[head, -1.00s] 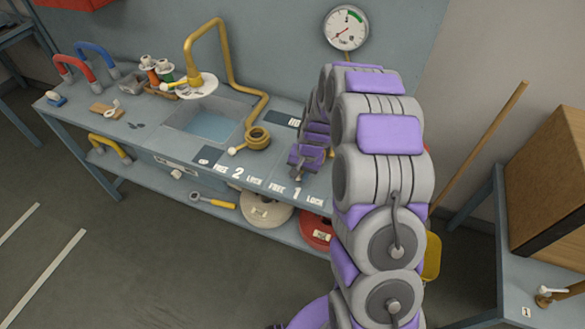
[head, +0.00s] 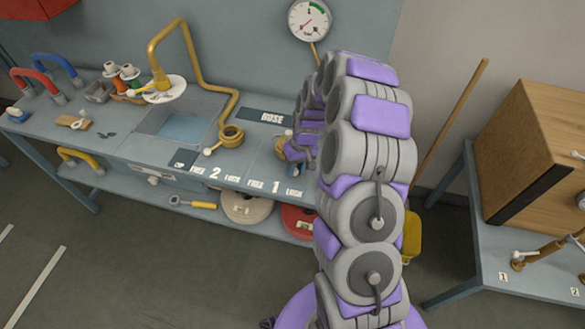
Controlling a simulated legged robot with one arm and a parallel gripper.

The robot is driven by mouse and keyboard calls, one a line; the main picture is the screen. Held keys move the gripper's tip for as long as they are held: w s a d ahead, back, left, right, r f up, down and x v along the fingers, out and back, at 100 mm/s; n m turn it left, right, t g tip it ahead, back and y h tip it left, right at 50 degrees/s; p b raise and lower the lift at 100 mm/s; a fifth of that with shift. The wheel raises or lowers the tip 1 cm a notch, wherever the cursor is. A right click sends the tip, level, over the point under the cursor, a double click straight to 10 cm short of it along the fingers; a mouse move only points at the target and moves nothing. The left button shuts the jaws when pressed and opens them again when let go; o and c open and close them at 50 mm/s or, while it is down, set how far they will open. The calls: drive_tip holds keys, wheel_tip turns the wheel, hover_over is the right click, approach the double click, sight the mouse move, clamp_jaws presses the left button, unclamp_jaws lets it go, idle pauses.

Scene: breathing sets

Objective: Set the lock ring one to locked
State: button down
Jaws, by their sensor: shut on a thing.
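Lock ring one is a brass ring (head: 283,143) on the bench, mostly hidden by my gripper and arm. The label in front of it reads FREE, 1 (head: 275,188), LOCK, with LOCK on the right. My gripper (head: 293,163) is low over the bench behind this label, towards its LOCK side. It is shut on the handle of lock ring one; the contact itself is hard to see. Lock ring two (head: 231,138) is brass, to the left, with its handle and pale knob (head: 208,152) pointing left towards FREE.
A sink (head: 183,128) and a brass pipe (head: 190,55) lie left of the rings. A gauge (head: 309,20) is on the wall behind. A wooden cabinet (head: 530,150) stands on the right bench. Hose reels (head: 246,209) sit on the lower shelf.

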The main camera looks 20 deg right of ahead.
drive_tip(key=shift+w+d+r, duration=0.1)
drive_tip(key=shift+w, duration=0.05)
drive_tip(key=c, duration=0.8)
unclamp_jaws()
drive_tip(key=d+r+p, duration=0.1)
drive_tip(key=r, duration=0.4)
drive_tip(key=d+r+p, duration=0.1)
drive_tip(key=r, duration=0.5)
drive_tip(key=d+r+p, duration=0.1)
drive_tip(key=r, duration=0.4)
drive_tip(key=shift+d+r, duration=0.25)
drive_tip(key=shift+r, duration=0.15)
drive_tip(key=s+a+r, duration=0.4)
drive_tip(key=s, duration=0.4)
drive_tip(key=s+a+r+g+h, duration=0.1)
drive_tip(key=s+a+r, duration=0.25)
drive_tip(key=s, duration=0.35)
drive_tip(key=s+a+r, duration=0.3)
drive_tip(key=s+a, duration=0.1)
drive_tip(key=s, duration=0.4)
drive_tip(key=shift+m+g+h, duration=0.3)
drive_tip(key=shift+h, duration=0.3)
drive_tip(key=s, duration=1.3)
drive_tip(key=shift+a+f, duration=0.2)
